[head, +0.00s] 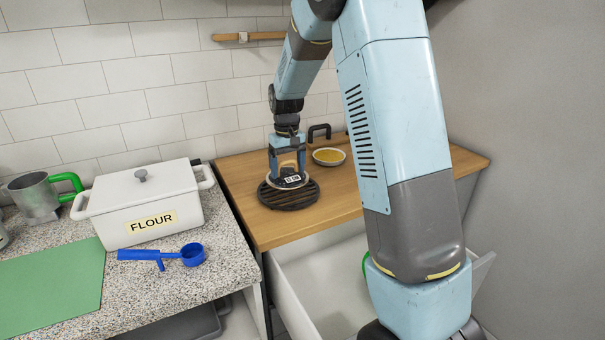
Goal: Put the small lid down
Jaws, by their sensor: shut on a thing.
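My gripper (288,172) points straight down over the wooden counter and is shut on the small lid (303,183). Only the pale rim of the lid shows below the gripper, and the fingers hide most of the rest. The lid is over a dark, round, slatted trivet (284,204) on the wooden counter (338,205). I cannot tell whether the lid touches the trivet or is just above it.
A shallow bowl with yellow contents (329,156) stands behind and right of the trivet. A white FLOUR box (122,222), a blue scoop (192,255), a metal mug (37,200) and a green mat (50,290) are on the speckled counter. A white drawer (318,280) is open below.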

